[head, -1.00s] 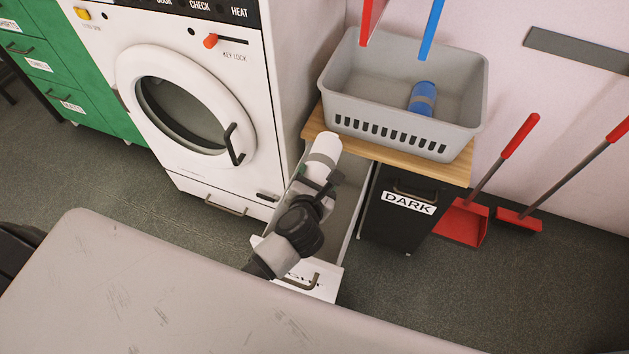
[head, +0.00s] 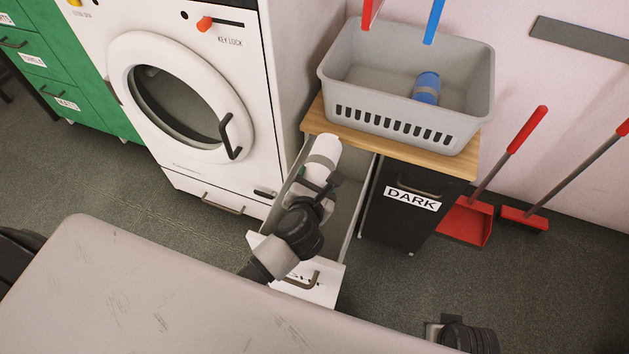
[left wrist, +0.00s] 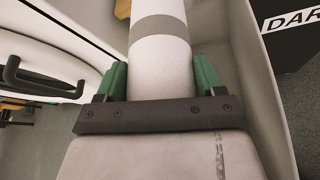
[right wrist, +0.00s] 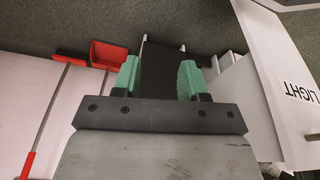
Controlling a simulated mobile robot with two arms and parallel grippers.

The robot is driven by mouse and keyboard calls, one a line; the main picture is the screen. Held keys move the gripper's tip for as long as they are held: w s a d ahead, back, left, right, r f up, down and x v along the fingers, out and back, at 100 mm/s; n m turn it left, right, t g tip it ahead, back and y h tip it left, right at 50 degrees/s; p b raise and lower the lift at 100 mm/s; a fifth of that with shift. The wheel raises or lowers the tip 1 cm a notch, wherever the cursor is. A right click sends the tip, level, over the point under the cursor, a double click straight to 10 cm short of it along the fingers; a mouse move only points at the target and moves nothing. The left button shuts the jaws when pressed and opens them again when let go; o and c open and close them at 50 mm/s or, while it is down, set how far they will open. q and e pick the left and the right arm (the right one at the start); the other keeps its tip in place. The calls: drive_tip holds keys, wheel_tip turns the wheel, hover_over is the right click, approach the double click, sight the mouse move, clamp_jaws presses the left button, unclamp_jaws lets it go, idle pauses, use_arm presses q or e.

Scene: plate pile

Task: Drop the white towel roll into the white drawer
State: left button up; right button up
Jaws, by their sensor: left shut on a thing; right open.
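The white towel roll (head: 321,157) has a grey band around it. My left gripper (head: 318,188) is shut on its near end; the left wrist view shows the roll (left wrist: 160,65) between the green fingers (left wrist: 158,82). The white drawer (head: 346,215) is pulled open, and the roll is over its opening in the head view. Whether the roll touches the drawer floor I cannot tell. The drawer's front has a handle and a partly hidden label. My right gripper (right wrist: 160,80) is open and empty; the right wrist view shows a white front labelled LIGHT (right wrist: 285,80) beside it.
A grey basket (head: 400,120) with a blue roll (head: 426,88) stands on the wooden top (head: 395,148). A black drawer front labelled DARK (head: 400,215) is right of the white drawer. A white washer (head: 185,100) stands left. A red dustpan (head: 466,222) and brush (head: 525,217) are at right.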

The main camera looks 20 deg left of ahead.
use_arm(q)
drive_tip(key=shift+f+b, duration=0.9)
drive_tip(key=shift+b, duration=0.05)
use_arm(e)
wheel_tip(320, 180, up, 8)
drive_tip(key=shift+s, duration=0.45)
drive_tip(key=shift+d, duration=0.1)
use_arm(q)
drive_tip(key=o, duration=1.1)
drive_tip(key=shift+s, duration=0.15)
drive_tip(key=shift+s+d+r, duration=0.1)
drive_tip(key=shift+s+r, duration=0.05)
drive_tip(key=shift+s, duration=0.15)
drive_tip(key=p+v, duration=0.2)
drive_tip(key=v, duration=0.7)
drive_tip(key=shift+s+r, duration=0.15)
drive_tip(key=shift+s, duration=0.25)
use_arm(e)
wheel_tip(320, 180, down, 7)
drive_tip(key=shift+w, duration=0.45)
use_arm(q)
drive_tip(key=shift+s, duration=0.1)
use_arm(e)
drive_tip(key=shift+s, duration=0.1)
